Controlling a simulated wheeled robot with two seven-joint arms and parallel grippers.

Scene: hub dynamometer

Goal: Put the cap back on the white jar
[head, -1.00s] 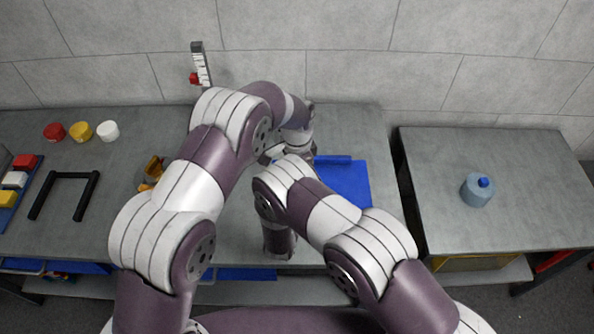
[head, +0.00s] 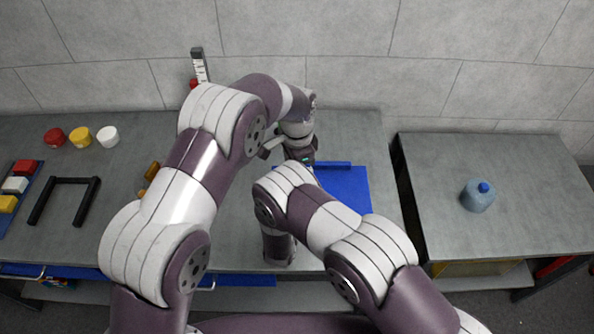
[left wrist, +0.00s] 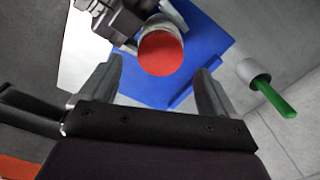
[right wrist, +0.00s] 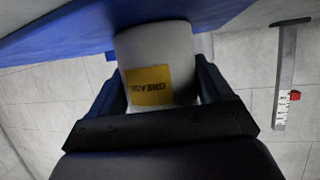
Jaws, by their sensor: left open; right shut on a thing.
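The white jar (right wrist: 165,50), with a yellow label, is held between the fingers of my right gripper (right wrist: 158,88) by or over the blue mat. I cannot tell whether the red is a cap or the contents. My left gripper (left wrist: 160,82) is open and empty, with its fingertips facing the red top and apart from it. In the head view my left gripper (head: 301,158) is by the mat's back-left edge; my arms hide the jar and right gripper.
Red (head: 54,137), yellow (head: 80,137) and white (head: 107,136) round items stand at the back left. A black frame (head: 67,183) and a tray of coloured blocks (head: 14,186) lie left. The blue mat (head: 345,187) is partly covered.

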